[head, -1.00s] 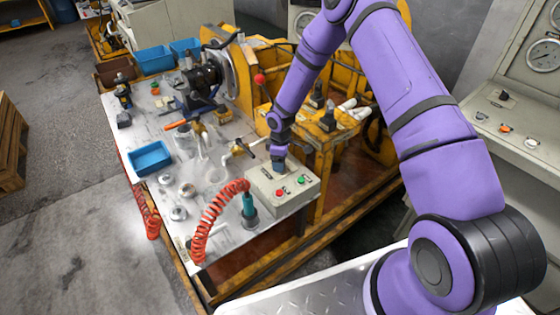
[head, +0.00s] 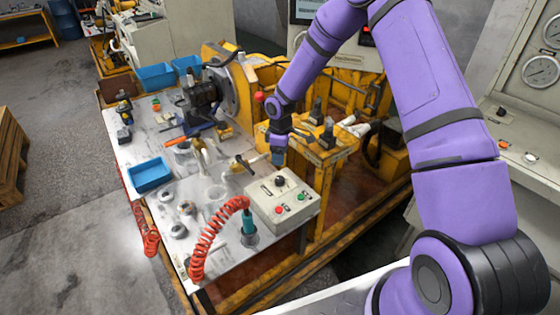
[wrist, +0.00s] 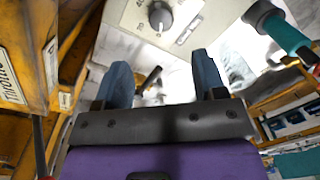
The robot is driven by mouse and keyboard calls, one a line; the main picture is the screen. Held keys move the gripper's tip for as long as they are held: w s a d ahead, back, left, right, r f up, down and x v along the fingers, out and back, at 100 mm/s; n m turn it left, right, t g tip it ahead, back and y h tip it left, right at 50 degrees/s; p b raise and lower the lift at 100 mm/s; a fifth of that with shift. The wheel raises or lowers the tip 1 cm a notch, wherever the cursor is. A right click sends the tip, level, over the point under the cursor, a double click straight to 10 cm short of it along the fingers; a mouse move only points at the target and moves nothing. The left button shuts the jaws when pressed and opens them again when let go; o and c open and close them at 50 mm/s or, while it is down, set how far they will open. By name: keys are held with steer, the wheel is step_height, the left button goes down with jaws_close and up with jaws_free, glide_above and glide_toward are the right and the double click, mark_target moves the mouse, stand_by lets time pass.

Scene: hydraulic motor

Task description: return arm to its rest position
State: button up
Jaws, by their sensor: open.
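My gripper (head: 278,158) is at the end of my purple arm, just above and behind the grey control box (head: 284,199) in the head view. In the wrist view my gripper (wrist: 165,75) shows two blue fingers spread apart with nothing between them. The control box (wrist: 130,15) lies beyond the fingertips there, with its black rotary knob (wrist: 160,16) in sight. In the head view the box carries the black knob (head: 280,181), a red button and a green button. The fingers look clear of the box.
The workbench (head: 215,258) holds a blue bin (head: 150,174), several metal parts and a red coiled hose (head: 215,230) with a teal tool (head: 248,222). A yellow machine frame (head: 320,155) stands close beside my gripper. A gauge console (head: 520,120) is at the right.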

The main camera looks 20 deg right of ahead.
stand_by(0.4)
steer(key=s+d+r+m+t+h, duration=0.15)
steer(key=s+r, duration=0.25)
steer(key=r, duration=0.6)
steer(key=s+d+r+m, duration=0.2)
steer(key=s+r, duration=0.2)
steer(key=r, duration=0.6)
steer(key=s+d+r+m+t, duration=0.15)
steer(key=s+r, duration=0.35)
steer(key=r, duration=0.5)
steer(key=s+r+m+t, duration=0.1)
steer(key=s+r+m, duration=0.2)
steer(key=s, duration=0.9)
steer(key=s+d+r+m+t+y, duration=0.1)
steer(key=s+r+m, duration=0.3)
steer(key=s, duration=0.9)
step_height(320, 180, up, 3)
steer(key=shift+s+d+r+t, duration=0.1)
steer(key=shift+s+d+t, duration=0.1)
steer(key=shift+t, duration=0.2)
